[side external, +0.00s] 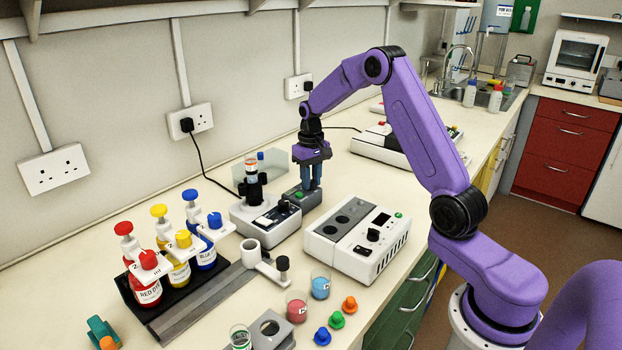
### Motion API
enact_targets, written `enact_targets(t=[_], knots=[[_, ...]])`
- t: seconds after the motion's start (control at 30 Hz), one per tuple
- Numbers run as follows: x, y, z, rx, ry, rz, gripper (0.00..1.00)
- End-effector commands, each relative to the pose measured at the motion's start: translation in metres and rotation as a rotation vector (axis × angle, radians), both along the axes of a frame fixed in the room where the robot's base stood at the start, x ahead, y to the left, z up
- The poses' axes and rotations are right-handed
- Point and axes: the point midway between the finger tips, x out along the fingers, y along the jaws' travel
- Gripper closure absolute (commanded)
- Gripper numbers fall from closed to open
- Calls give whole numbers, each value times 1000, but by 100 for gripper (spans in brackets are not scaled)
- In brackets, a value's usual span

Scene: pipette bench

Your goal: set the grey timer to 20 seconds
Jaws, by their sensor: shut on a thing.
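The grey timer (307,202) is a small low box behind the white mixer, with a green button (299,195) on its top. My gripper (311,186) points straight down over the far part of the timer. Its blue fingers are closed at the timer's top, on what appears to be its dial. The dial is hidden by the fingers, so its setting cannot be read. No readout on the timer is legible from here.
A white mixer (262,231) holding a tube stands close at the left. A white block unit (335,252) with a black knob stands in front. Dye bottles (146,284) fill a rack at left. Beakers (320,287) and coloured caps lie near the front edge.

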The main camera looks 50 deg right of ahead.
Motion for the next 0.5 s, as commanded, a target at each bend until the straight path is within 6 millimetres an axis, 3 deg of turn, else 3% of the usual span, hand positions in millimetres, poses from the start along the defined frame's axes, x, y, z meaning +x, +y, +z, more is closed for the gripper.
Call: enact_targets(t=[0.17,0.2,0.27,0.5], knots=[[0,0,1,0,-1,0,100],[0,0,1,0,-1,0,68],[0,0,1,0,-1,1,49],[0,0,0,0,-1,1,46]])
